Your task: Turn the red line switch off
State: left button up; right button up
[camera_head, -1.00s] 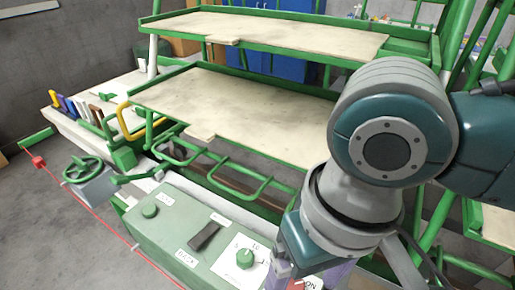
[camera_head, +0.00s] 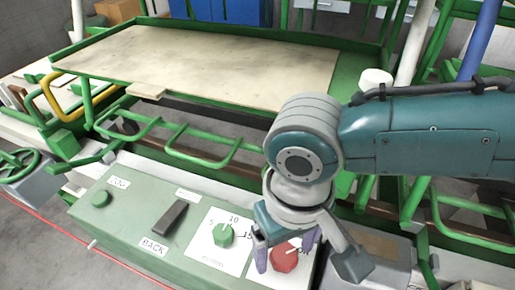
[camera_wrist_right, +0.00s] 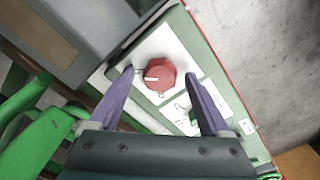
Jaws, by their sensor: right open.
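The red line switch (camera_head: 284,257) is a red rotary knob on a white plate at the right end of the green control panel (camera_head: 117,222). It also shows in the right wrist view (camera_wrist_right: 159,74), with a white pointer mark on its face. My right gripper (camera_head: 285,250) is over the knob, fingers pointing down. In the wrist view its two purple fingers (camera_wrist_right: 160,85) are apart, one on each side of the knob, with nothing gripped; whether they touch it I cannot tell. An "ON" label beside the knob is partly hidden by a finger. My left gripper is out of view.
On the panel, a green dial (camera_head: 223,235), a dark lever switch (camera_head: 170,218) and a green button (camera_head: 100,198) stand left of the red knob. Green rails (camera_head: 200,150) and a wooden-topped shelf (camera_head: 200,62) lie behind. A grey box (camera_head: 375,262) is close on the right.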

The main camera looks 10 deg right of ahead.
jog(key=shift+c, duration=0.3)
grip_shut()
dwell(0.4)
jog(key=shift+n, duration=0.3)
jog(key=n+p, duration=0.1)
jog(key=n, duration=0.2)
jog(key=shift+n, duration=0.3)
jog(key=n+p, duration=0.1)
jog(key=n, duration=0.3)
jog(key=shift+n, duration=0.3)
jog(key=n, duration=0.4)
jog(key=shift+a, duration=0.1)
jog(key=shift+n, duration=2.5)
